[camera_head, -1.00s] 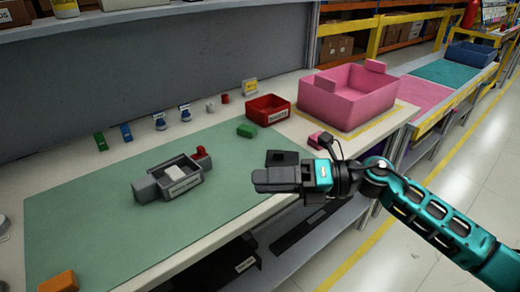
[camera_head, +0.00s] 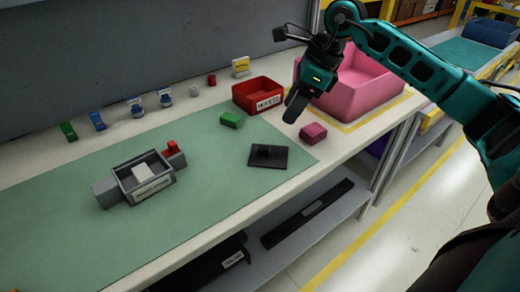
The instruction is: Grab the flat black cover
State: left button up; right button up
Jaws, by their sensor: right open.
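My left gripper is out of the picture.
A green block (camera_head: 231,120) and a pink block (camera_head: 313,132) lie near the cover. A red bin (camera_head: 258,95) marked waste and a large pink bin (camera_head: 360,92) stand behind. Small items line the back. The green mat (camera_head: 190,225) is bare in front.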

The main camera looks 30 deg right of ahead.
send_over(263, 147)
jog(key=s+d, duration=0.2)
jog(key=d, duration=0.1)
notch_tip(263, 147, down, 7)
jog(key=shift+a+r, duration=0.1)
jog(key=shift+r, duration=0.05)
jog(key=shift+a+x, duration=0.25)
jog(key=shift+x, duration=1.1)
jog(key=shift+a+x, duration=0.2)
jog(key=shift+x, duration=1.15)
jog(key=shift+w+r, duration=0.1)
jog(key=shift+r, duration=0.1)
jog(key=shift+c, duration=0.2)
grip_shut()
